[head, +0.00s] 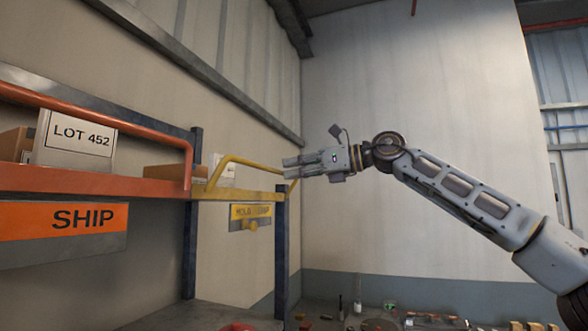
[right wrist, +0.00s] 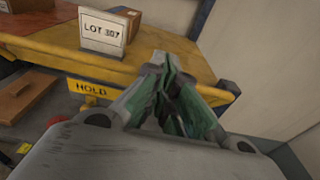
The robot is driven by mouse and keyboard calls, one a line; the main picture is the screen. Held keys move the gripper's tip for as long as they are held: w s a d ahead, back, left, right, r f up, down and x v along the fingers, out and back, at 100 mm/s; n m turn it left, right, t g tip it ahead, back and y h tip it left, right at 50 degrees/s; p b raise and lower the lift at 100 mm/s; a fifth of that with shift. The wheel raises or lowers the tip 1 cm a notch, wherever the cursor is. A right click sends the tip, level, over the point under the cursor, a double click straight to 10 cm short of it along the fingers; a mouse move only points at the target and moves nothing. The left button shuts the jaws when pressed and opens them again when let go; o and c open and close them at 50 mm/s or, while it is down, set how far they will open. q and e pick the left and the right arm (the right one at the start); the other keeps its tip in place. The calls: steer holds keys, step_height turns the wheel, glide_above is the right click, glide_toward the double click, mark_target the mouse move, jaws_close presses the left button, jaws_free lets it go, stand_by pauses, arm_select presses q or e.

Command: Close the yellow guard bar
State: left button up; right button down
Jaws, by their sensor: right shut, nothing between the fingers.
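The yellow guard bar (head: 250,163) is a bent tube at the yellow shelf (head: 235,193) in the head view. It rises from the shelf's left end and runs right towards my right gripper (head: 288,166). My right gripper is shut and empty, its fingertips by the bar's right end. I cannot tell whether they touch it, and the fingers partly hide that end. In the right wrist view, the closed fingers (right wrist: 168,80) point over the yellow shelf (right wrist: 62,62), which has a HOLD label. The bar is not clear there. My left gripper is out of view.
An orange shelf (head: 100,181) with its own orange bar (head: 100,118), a LOT 452 sign (head: 76,138) and a SHIP label adjoins on the left. A LOT 307 sign (right wrist: 103,30) and a cardboard box (right wrist: 122,12) stand on the yellow shelf. A dark post (head: 281,250) supports it.

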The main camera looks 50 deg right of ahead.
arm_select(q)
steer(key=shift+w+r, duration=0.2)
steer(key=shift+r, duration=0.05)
arm_select(e)
steer(key=shift+w+r, duration=0.15)
arm_select(q)
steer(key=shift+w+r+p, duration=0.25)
steer(key=shift+p, duration=0.2)
arm_select(e)
steer(key=shift+w+a+r+g+h, duration=0.15)
steer(key=shift+w+r+g+h, duration=0.1)
steer(key=shift+g+h, duration=0.4)
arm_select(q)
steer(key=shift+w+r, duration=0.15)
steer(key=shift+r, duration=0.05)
arm_select(e)
steer(key=shift+w+a+r+g, duration=0.1)
steer(key=shift+w+g, duration=0.15)
steer(key=shift+g, duration=0.7)
